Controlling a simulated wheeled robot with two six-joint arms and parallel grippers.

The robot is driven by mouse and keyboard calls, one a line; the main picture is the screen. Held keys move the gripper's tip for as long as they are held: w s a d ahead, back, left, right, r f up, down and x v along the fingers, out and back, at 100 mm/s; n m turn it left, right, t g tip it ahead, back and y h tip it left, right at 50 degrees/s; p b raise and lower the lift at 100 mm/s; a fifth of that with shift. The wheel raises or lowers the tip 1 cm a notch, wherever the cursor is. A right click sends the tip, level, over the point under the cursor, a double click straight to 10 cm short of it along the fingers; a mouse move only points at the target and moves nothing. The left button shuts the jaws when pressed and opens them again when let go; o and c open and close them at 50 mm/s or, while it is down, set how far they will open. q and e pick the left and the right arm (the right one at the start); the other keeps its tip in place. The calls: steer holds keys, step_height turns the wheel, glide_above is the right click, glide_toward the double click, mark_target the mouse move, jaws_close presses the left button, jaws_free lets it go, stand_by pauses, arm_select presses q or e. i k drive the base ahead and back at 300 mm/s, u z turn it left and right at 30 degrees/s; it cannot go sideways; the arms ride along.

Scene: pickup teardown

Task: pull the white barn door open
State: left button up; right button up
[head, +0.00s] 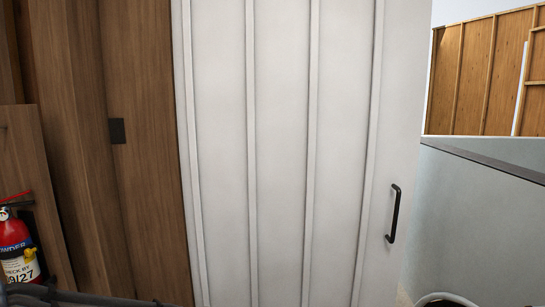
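The white barn door (281,150) fills the middle of the head view. It has raised vertical battens, and its lower end is cut off by the frame. A black bar handle (393,213) is mounted upright near its right edge, with nothing touching it. Neither of my grippers shows in the view. A white and black rounded part at the bottom edge, right of the handle, is too cut off to identify.
Brown wooden boards (140,190) stand left of the door. A red fire extinguisher (14,245) is at the lower left. A pale grey panel (475,220) stands right of the door, with wooden framed walls (472,75) behind it.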

mark_target(266, 152)
steer(key=k, duration=0.55)
steer(key=z, duration=0.7)
steer(key=i, duration=1.45)
steer(key=u, duration=0.65)
